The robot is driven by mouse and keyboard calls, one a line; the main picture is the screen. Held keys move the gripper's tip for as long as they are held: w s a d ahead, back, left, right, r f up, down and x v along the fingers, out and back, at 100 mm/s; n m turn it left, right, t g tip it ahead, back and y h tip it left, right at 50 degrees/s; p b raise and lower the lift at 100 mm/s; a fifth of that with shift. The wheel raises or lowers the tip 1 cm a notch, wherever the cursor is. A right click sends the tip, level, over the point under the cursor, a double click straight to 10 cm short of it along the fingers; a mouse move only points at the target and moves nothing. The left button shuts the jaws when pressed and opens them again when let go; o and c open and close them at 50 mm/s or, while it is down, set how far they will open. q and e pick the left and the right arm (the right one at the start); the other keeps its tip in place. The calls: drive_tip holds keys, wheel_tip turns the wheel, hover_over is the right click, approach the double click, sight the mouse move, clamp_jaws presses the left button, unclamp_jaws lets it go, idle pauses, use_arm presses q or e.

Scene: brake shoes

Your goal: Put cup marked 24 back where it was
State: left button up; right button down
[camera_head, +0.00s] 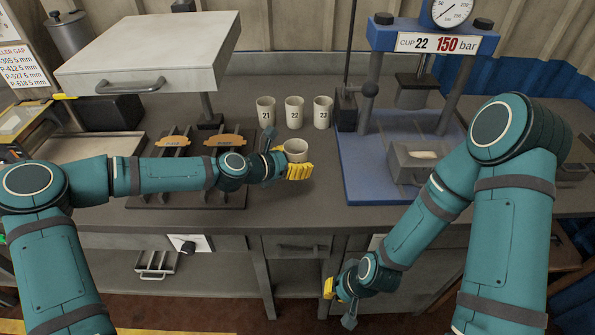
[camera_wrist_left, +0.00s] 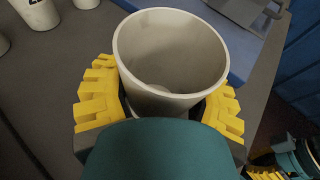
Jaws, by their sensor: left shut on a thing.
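A pale, empty cup (camera_head: 296,149) is in my left gripper (camera_head: 290,168) at the front part of the bench. Its number is hidden by the gripper. In the left wrist view, the yellow fingers of my left gripper (camera_wrist_left: 160,108) are shut around the cup (camera_wrist_left: 172,50), which looks upright. I cannot tell whether the cup touches the bench. Behind it stand cup 21 (camera_head: 265,112), cup 22 (camera_head: 294,113) and cup 23 (camera_head: 322,113) in a row. My right gripper (camera_head: 338,292) hangs low in front of the drawers, and its finger opening is unclear.
A blue press (camera_head: 360,170) with a sign reading "CUP 22 150 bar" stands right of the cups. A rack with orange-topped parts (camera_head: 190,192) is left, below a raised white lid (camera_head: 150,50). Bench space (camera_head: 300,205) in front of the held cup is clear.

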use_arm(q)
drive_tip(key=shift+f+b, duration=0.35)
drive_tip(key=shift+f, duration=1.25)
drive_tip(key=shift+f, duration=0.15)
drive_tip(key=o, duration=1.4)
drive_tip(key=shift+c, duration=0.2)
drive_tip(key=shift+r, duration=0.2)
drive_tip(key=p+v, duration=0.2)
drive_tip(key=v, duration=1)
drive_tip(key=shift+a, duration=0.1)
